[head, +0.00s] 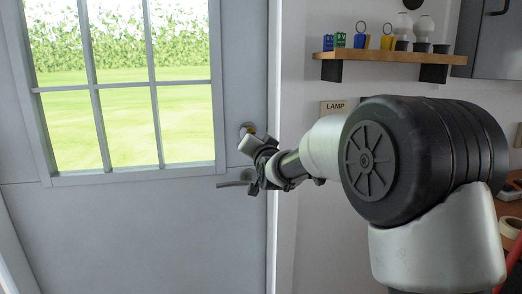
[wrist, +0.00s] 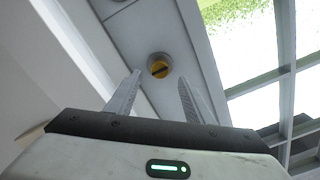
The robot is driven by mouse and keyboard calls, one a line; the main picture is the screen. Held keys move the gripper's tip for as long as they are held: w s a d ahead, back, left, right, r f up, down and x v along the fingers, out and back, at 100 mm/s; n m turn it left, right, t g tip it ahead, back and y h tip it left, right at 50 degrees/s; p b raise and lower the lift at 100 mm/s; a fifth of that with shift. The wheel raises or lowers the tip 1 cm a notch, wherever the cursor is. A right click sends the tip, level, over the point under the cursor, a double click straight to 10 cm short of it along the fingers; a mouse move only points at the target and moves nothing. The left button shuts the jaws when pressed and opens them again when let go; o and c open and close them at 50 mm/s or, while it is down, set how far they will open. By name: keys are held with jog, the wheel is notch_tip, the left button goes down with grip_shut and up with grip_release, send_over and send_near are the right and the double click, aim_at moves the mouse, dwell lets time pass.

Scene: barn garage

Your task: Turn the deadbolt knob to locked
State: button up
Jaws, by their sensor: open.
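The deadbolt knob (wrist: 159,69) is a round brass-coloured piece with a dark bar across its face, seen in the wrist view just beyond my fingertips. In the head view the deadbolt (head: 247,128) shows at the right edge of the grey door (head: 120,230), partly covered by my gripper. My gripper (head: 250,145) is open and empty, in front of the door. In the wrist view the two fingers of my gripper (wrist: 160,80) stand apart, one on each side below the knob. I see no contact with the knob.
A lever handle (head: 238,183) sits on the door just below my gripper. The door has a paned window (head: 125,90). To the right, a wooden shelf (head: 390,57) with small items and a LAMP sign (head: 333,106) are on the wall.

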jog(key=v, duration=1.1)
jog(key=s+d+f+n+g+h, duration=0.15)
jog(key=s+d+f+g, duration=0.35)
jog(key=s, duration=0.7)
jog(key=s+d+f+n+g+h, duration=0.1)
jog(key=s+d+f+g+h, duration=0.15)
jog(key=s+d, duration=0.7)
jog(key=s+d+f+n+g+h, duration=0.1)
jog(key=s+d+f+g, duration=0.35)
jog(key=s, duration=1.05)
notch_tip(320, 180, up, 25)
jog(key=p, duration=2.5)
jog(key=shift+w+a+f, duration=0.15)
jog(key=shift+w+a, duration=0.2)
jog(key=shift+a, duration=0.1)
